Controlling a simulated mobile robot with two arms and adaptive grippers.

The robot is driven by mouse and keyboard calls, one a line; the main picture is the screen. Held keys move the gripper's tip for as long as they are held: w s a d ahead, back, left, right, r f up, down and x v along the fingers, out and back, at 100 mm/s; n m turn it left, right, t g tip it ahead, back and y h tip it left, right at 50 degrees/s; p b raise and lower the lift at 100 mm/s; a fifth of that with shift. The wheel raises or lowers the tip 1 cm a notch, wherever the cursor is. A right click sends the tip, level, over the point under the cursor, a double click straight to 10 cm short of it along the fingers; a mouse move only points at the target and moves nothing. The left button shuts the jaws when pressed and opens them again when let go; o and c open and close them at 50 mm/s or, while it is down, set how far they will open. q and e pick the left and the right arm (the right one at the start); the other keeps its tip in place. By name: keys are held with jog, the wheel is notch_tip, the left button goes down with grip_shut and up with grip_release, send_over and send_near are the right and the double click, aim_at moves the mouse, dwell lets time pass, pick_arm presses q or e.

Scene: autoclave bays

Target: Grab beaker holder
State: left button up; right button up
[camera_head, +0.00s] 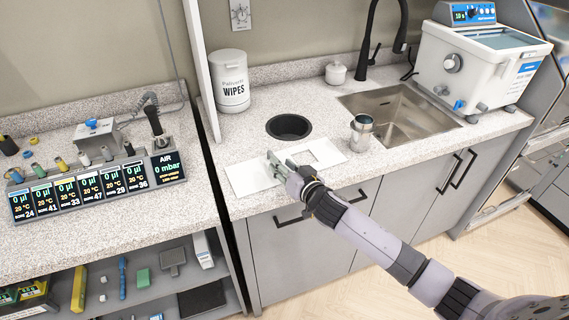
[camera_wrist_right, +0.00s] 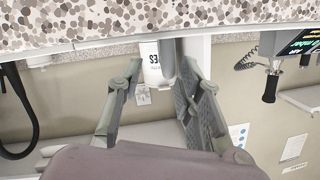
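A small silvery cup-shaped vessel (camera_head: 362,134), possibly the beaker holder, stands upright on the counter in front of the sink. I cannot tell for sure that it is the holder. My right gripper (camera_head: 277,163) is to its left, apart from it, low over or at white flat plates (camera_head: 325,153) near the counter's front edge. Whether it touches them is unclear. In the right wrist view the two fingers (camera_wrist_right: 160,72) are spread with a gap between them, and nothing is gripped. My left gripper is not in view.
A round dark opening (camera_head: 289,127) lies behind the plates. A wipes canister (camera_head: 231,82) stands at the back left. The sink (camera_head: 402,115) and a white water bath (camera_head: 470,65) are to the right. A pipette display rack (camera_head: 95,180) fills the left counter.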

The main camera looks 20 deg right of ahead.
jog(key=x, duration=0.3)
jog(key=shift+w+a+r+p, duration=0.1)
jog(key=shift+w+a+p, duration=0.2)
jog(key=shift+a+p, duration=0.05)
jog(key=shift+w, duration=0.35)
jog(key=shift+c, duration=0.4)
grip_shut()
